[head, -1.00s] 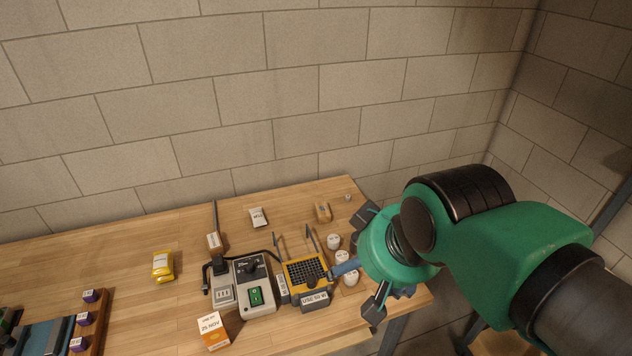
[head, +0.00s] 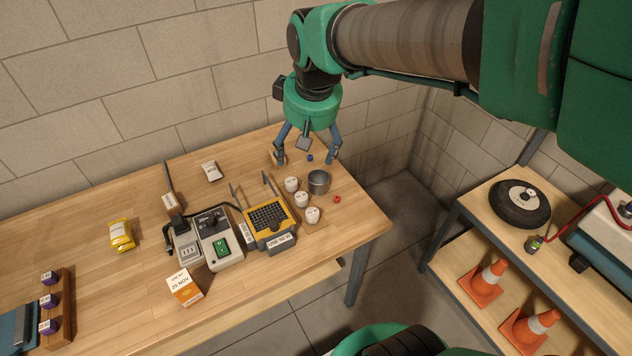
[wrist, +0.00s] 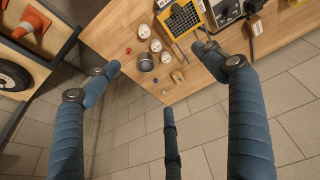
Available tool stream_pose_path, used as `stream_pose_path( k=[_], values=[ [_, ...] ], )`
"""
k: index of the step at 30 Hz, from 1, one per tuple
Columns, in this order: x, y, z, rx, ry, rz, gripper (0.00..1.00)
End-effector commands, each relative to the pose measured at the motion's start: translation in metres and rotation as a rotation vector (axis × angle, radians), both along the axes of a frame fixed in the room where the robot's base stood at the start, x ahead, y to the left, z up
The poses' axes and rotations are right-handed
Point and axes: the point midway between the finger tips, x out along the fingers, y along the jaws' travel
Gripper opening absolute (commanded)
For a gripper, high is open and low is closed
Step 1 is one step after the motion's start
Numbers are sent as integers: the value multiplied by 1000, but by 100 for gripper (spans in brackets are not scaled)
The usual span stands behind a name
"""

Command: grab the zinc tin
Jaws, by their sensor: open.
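The zinc tin (head: 319,184) is a small round grey metal cup, open at the top. It stands upright on the right part of the wooden workbench, beside several white-lidded jars (head: 301,200). In the wrist view the tin (wrist: 146,63) shows between the fingertips, some way beyond them. My gripper (head: 306,158) is open and empty, fingers pointing down. In the head view it appears behind and above the tin, not touching it. In the wrist view my gripper (wrist: 156,58) has its blue fingers spread wide.
A small red cap (head: 337,199) and a blue cap (head: 310,157) lie near the tin. A yellow gridded device (head: 268,218) and a grey switch box (head: 216,240) stand left. A shelf with orange cones (head: 487,278) is at right, across a floor gap.

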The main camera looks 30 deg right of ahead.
Motion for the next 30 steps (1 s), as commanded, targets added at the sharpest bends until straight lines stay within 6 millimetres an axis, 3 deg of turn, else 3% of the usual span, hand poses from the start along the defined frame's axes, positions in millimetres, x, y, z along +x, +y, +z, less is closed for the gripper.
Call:
stream_pose_path(
  k=[11,18,30],
  values=[
    [92,-47,-60,-17,115,63,83],
    [141,-82,-115,-17,185,106,83],
    [197,-137,-220,-2,285,176,83]
  ],
)
